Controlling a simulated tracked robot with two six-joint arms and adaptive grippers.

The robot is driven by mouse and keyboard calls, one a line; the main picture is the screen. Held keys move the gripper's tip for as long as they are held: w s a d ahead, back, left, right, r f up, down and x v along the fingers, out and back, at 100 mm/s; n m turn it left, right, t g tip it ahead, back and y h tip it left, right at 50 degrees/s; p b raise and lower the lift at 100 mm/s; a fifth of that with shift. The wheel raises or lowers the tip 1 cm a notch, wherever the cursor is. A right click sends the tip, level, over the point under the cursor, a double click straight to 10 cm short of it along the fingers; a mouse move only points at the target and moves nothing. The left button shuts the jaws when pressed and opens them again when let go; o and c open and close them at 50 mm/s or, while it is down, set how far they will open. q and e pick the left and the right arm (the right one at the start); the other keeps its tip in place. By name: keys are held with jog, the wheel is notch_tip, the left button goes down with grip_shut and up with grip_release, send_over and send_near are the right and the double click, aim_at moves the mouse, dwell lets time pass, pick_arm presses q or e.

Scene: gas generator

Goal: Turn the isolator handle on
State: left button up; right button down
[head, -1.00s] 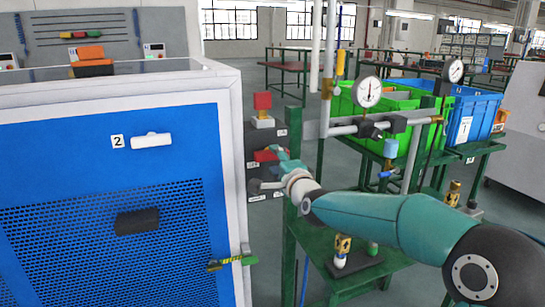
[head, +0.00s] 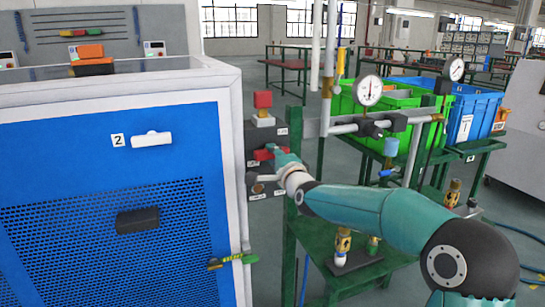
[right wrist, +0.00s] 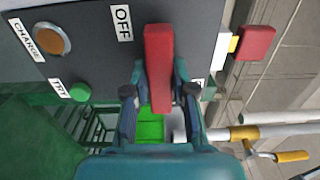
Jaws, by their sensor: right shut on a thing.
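The isolator handle is a red bar (right wrist: 158,70) on a dark grey panel (right wrist: 85,50). In the right wrist view it runs lengthwise between my fingers, with its far end close to the OFF label (right wrist: 122,23). My right gripper (right wrist: 160,78) is shut on the handle, one finger on each side. In the head view my right gripper (head: 278,157) reaches the panel from the right and partly hides the red handle (head: 262,155). The label on the handle's other side is mostly hidden by a finger. My left gripper is not in view.
The panel also has an orange CHARGE button (right wrist: 52,39) and a green TRY button (right wrist: 80,92). A red block (head: 262,100) sits above. A blue cabinet (head: 110,190) stands close left.

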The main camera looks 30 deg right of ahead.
jog(key=shift+f+n, duration=0.2)
jog(key=shift+n, duration=0.2)
jog(key=n+b, duration=0.1)
jog(key=n, duration=0.1)
jog(key=shift+f+n, duration=0.1)
jog(key=shift+n, duration=0.2)
jog(key=n, duration=0.4)
jog(key=shift+n, duration=0.3)
jog(key=n, duration=0.4)
jog(key=shift+n, duration=0.3)
jog(key=n+p, duration=0.1)
jog(key=n, duration=0.4)
jog(key=shift+f+n, duration=0.1)
jog(key=shift+n, duration=0.2)
jog(key=c, duration=1)
grip_release()
jog(key=shift+o, duration=0.2)
jog(key=shift+r, duration=0.2)
